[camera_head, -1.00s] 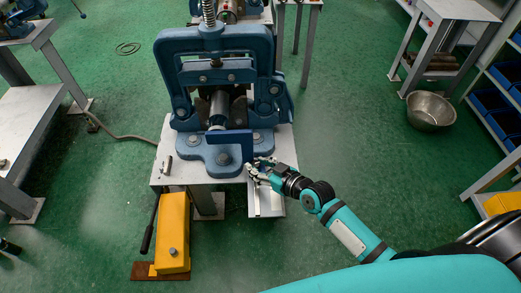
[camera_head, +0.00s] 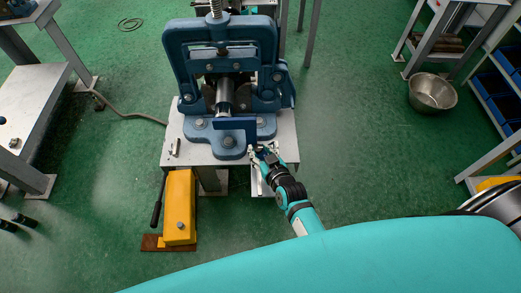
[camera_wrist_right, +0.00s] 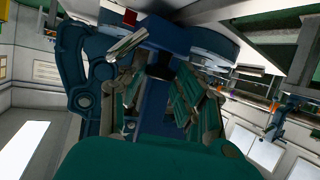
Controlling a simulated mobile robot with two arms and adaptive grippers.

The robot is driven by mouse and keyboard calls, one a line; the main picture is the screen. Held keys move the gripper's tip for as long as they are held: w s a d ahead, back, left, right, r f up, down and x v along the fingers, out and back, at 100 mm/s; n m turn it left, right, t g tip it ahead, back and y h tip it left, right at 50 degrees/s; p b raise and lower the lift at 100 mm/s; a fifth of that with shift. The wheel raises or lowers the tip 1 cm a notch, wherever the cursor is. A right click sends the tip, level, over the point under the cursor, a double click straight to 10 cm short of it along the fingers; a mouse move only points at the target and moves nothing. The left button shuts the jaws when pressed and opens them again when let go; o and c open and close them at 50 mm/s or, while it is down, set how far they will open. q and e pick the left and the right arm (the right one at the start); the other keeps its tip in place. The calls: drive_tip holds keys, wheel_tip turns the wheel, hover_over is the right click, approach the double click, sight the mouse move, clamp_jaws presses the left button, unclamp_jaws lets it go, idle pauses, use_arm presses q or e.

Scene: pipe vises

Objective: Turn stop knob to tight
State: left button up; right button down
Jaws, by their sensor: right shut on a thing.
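A blue pipe vise (camera_head: 222,62) stands bolted on a small grey metal table (camera_head: 189,152). A short metal pipe (camera_head: 226,95) lies in its jaws, with an upright dark blue plate (camera_head: 235,130) in front. My right gripper (camera_head: 263,154) is at the table's front right edge, just right of the vise foot, shut on a small blue part that I take for the stop knob. In the right wrist view, the fingers (camera_wrist_right: 158,92) stand on both sides of a blue part (camera_wrist_right: 158,118). The knob's turn angle cannot be told. My left gripper is not in view.
A yellow pump box (camera_head: 180,205) with a black lever sits on the floor in front of the table. A steel bowl (camera_head: 432,93) lies at the right, and a workbench (camera_head: 35,105) stands at the left. Green floor (camera_head: 340,120) is free right of the vise.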

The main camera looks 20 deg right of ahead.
drive_tip(key=c, duration=1)
unclamp_jaws()
drive_tip(key=v, duration=1.2)
